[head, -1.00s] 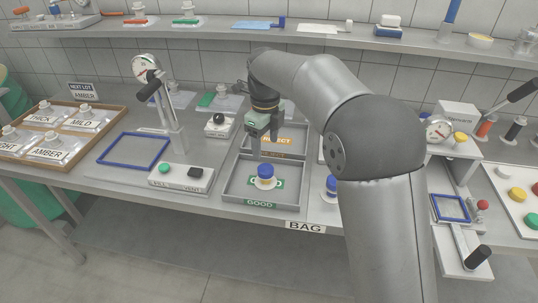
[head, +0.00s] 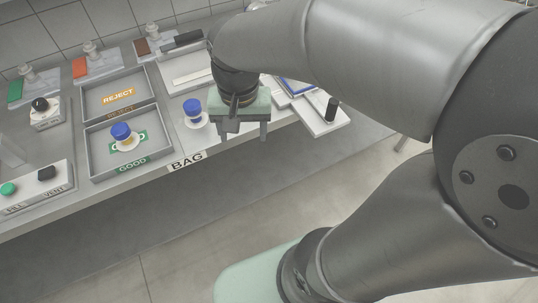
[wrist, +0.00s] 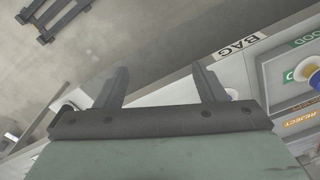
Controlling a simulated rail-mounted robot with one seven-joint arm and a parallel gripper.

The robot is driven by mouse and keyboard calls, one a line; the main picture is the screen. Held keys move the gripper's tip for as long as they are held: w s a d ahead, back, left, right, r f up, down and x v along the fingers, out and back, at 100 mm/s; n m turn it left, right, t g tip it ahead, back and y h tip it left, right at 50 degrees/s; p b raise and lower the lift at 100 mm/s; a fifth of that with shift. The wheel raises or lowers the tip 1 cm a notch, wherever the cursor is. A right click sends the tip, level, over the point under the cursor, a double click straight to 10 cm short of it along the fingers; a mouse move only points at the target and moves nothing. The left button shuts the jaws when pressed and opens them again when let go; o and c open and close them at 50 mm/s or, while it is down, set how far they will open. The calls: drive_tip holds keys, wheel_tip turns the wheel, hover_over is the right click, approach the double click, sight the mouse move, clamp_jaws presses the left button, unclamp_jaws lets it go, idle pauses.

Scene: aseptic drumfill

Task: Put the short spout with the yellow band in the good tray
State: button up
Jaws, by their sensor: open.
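The good tray (head: 102,150) holds one short spout (head: 121,132) with a blue cap and a pale flange, standing upright on the green label. A yellowish band shows low on it. A second blue-capped spout (head: 194,110) stands on the bench right of the tray, behind the BAG label; its band colour is hard to tell. My gripper (head: 240,130) is open and empty, to the right of both spouts, near the bench front edge. In the wrist view my gripper's fingers (wrist: 165,82) are spread with nothing between them, and the tray spout (wrist: 314,76) shows at the right edge.
The reject tray (head: 140,84) lies behind the good tray and holds no spout. A fill and vent button box (head: 40,186) stands at left, a black-knobbed box (head: 45,113) behind it. A BAG label (head: 187,160) marks the bench edge. Open floor lies in front.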

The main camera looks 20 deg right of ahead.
drive_tip(key=s+d+f+n, duration=0.3)
drive_tip(key=s+n, duration=0.1)
drive_tip(key=s, duration=0.3)
drive_tip(key=shift+s+d+f, duration=0.15)
drive_tip(key=shift+s+f, duration=0.1)
drive_tip(key=shift+f, duration=0.1)
idle(0.4)
